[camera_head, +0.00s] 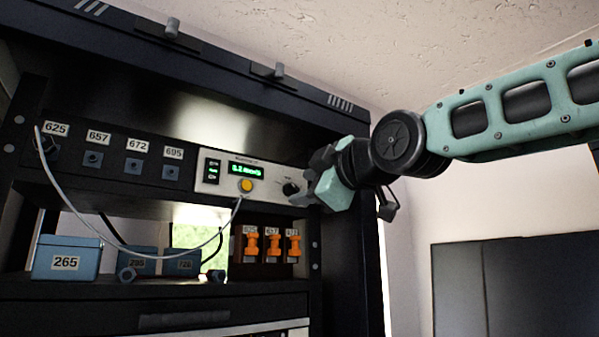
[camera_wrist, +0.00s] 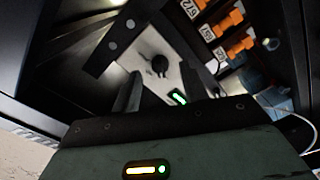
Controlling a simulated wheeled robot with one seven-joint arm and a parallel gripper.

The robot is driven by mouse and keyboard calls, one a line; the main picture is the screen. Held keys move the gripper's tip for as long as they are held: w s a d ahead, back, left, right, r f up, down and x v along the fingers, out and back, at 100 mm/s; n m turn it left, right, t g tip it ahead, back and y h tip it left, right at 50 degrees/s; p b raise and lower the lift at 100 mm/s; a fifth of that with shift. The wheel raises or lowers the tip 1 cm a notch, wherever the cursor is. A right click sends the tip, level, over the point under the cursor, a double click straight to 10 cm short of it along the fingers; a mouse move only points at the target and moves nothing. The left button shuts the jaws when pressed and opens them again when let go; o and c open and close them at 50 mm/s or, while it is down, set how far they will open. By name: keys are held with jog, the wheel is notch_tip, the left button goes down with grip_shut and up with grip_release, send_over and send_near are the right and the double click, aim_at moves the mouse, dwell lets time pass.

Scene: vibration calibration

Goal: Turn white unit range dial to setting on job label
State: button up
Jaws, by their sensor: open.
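The white unit (camera_head: 212,176) sits in the black rack, with a lit green display (camera_head: 246,170) and a yellow button or plug (camera_head: 246,186). Its black range dial (camera_head: 291,189) is at the right end of the panel. In the wrist view the dial (camera_wrist: 160,64) stands ahead of my gripper, apart from the fingers. My gripper (camera_head: 318,180) is beside the dial in the head view; in the wrist view its two fingers (camera_wrist: 158,92) are open and empty. The dial's setting is too small to read. I cannot make out a job label.
Sockets labelled 625, 657, 672 and 695 (camera_head: 173,153) are left of the unit. A white cable (camera_head: 75,212) hangs across the shelf. A blue box marked 265 (camera_head: 66,258) stands below. Orange parts (camera_head: 273,246) hang under the unit. The rack's right post (camera_head: 313,245) is close to my gripper.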

aim_at(292, 189)
jog(key=shift+w+a, duration=0.35)
jog(key=shift+w, duration=0.05)
jog(key=shift+x, duration=0.8)
grip_shut()
